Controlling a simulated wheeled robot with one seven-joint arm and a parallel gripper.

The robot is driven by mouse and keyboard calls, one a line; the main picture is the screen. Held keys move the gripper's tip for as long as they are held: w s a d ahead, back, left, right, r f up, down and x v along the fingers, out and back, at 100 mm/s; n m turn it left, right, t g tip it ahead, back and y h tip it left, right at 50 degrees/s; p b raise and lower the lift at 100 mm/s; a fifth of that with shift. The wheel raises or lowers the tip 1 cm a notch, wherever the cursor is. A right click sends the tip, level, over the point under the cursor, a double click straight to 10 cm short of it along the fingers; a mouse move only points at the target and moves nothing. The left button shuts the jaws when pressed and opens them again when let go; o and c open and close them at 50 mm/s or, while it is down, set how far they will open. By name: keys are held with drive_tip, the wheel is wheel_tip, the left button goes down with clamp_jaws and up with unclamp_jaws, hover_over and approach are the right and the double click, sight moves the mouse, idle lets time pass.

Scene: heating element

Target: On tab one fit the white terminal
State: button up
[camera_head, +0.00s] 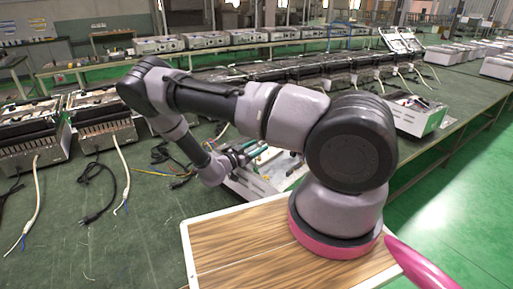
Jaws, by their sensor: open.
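My arm reaches left over the green bench and bends down, with my gripper (236,157) low over a white open appliance housing (262,182). My gripper is small in this view; it is open. Green-handled items (257,151) show beside it, and I cannot tell whether it touches them. Colored wires (160,172) run out to the left of the housing. My arm hides part of the housing. I cannot make out the white terminal or tab one at this size.
Dark heater units (105,117) stand at the left, with white cables (122,175) and black plug cords (97,190) trailing on the bench (150,235). Another open white unit (418,115) stands at the right. Rows of appliances fill the back. The front-left bench is mostly clear.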

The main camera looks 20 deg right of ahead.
drive_tip(key=v, duration=1)
drive_tip(key=shift+s+a, duration=0.2)
drive_tip(key=shift+a, duration=0.1)
